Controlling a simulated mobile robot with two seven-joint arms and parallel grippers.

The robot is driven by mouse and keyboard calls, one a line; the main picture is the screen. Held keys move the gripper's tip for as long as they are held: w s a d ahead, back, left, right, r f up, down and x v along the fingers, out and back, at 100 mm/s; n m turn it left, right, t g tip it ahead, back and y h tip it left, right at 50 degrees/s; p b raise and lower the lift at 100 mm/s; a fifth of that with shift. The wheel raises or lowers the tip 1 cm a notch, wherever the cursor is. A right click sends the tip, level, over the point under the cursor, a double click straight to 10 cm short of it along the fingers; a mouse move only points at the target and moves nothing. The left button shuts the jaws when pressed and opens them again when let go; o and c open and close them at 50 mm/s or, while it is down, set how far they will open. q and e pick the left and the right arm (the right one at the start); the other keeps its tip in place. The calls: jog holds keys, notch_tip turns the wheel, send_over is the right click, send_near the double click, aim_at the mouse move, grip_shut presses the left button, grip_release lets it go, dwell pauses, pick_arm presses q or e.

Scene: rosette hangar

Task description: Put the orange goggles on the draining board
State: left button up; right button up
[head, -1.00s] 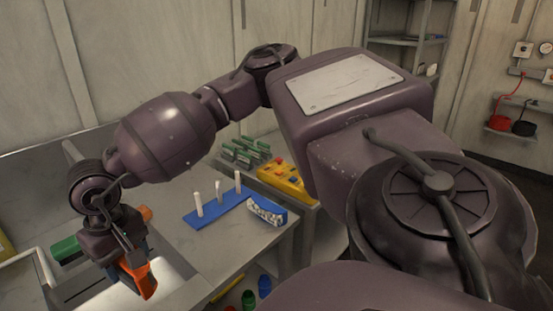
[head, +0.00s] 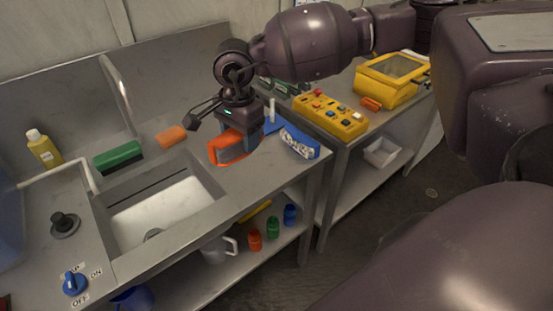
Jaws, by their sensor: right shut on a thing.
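The orange goggles (head: 222,150), with an orange frame and a greyish lens, hang in my right gripper (head: 240,135). The gripper points down and is shut on them; its fingertips are partly hidden. The goggles are right of the sink basin, over the bare steel draining board (head: 246,184). I cannot tell whether they touch it. My left gripper is not in view.
The sink basin (head: 160,208) is left of the goggles. A blue-and-white object (head: 299,142) stands close on their right, by a blue rack partly behind my gripper. A green block (head: 118,156) and an orange sponge (head: 171,136) lie behind the sink.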

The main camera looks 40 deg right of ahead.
jog(key=m, duration=0.2)
jog(key=d+m, duration=0.1)
jog(key=m, duration=0.1)
jog(key=shift+w+d, duration=0.1)
jog(key=shift+w, duration=0.3)
jog(key=m, duration=0.1)
jog(key=d+m, duration=0.1)
jog(key=m, duration=0.1)
jog(key=w+m, duration=0.1)
jog(key=m, duration=0.1)
jog(key=shift+d, duration=0.35)
jog(key=m, duration=0.2)
jog(key=d+m, duration=0.1)
jog(key=m, duration=0.1)
jog(key=shift+w+d+b, duration=0.15)
jog(key=shift+w+b, duration=0.15)
jog(key=shift+w, duration=0.1)
jog(key=m, duration=0.2)
jog(key=d+m, duration=0.1)
jog(key=m, duration=0.1)
jog(key=d+m, duration=0.1)
jog(key=shift+w+m, duration=0.4)
jog(key=w+d+m+b, duration=0.1)
jog(key=d+m, duration=0.7)
jog(key=m, duration=1.2)
jog(key=f, duration=1)
jog(key=f+p, duration=0.1)
jog(key=f, duration=0.9)
jog(key=shift+w+d+f, duration=0.15)
jog(key=shift+w+d, duration=0.05)
